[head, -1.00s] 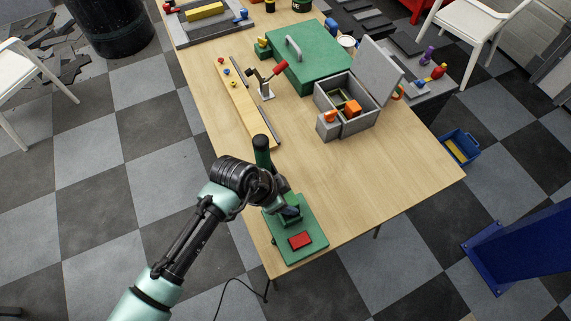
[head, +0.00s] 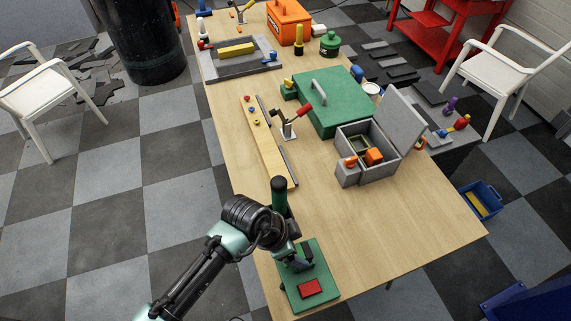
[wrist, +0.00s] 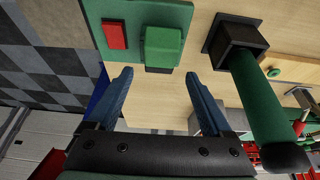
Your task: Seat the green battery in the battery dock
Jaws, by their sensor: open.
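A green plate with a red block on it (head: 302,296) lies at the table's near corner; it also shows at the top of the wrist view (wrist: 92,12). A green block (wrist: 162,45) sits on this plate. A green cylinder with a black end (head: 279,195) stands beside my arm; in the wrist view (wrist: 265,105) it rises from a dark square base (wrist: 232,38). Which green piece is the battery and which base is the dock, I cannot tell. My gripper (wrist: 158,73) is open and empty, its blue fingers spread just short of the green block.
A wooden strip with small coloured knobs (head: 263,140) lies beyond the cylinder. A red-handled lever (head: 293,122), a green case (head: 325,112) and an open grey box (head: 372,175) stand farther back. The table's right near part (head: 400,230) is clear.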

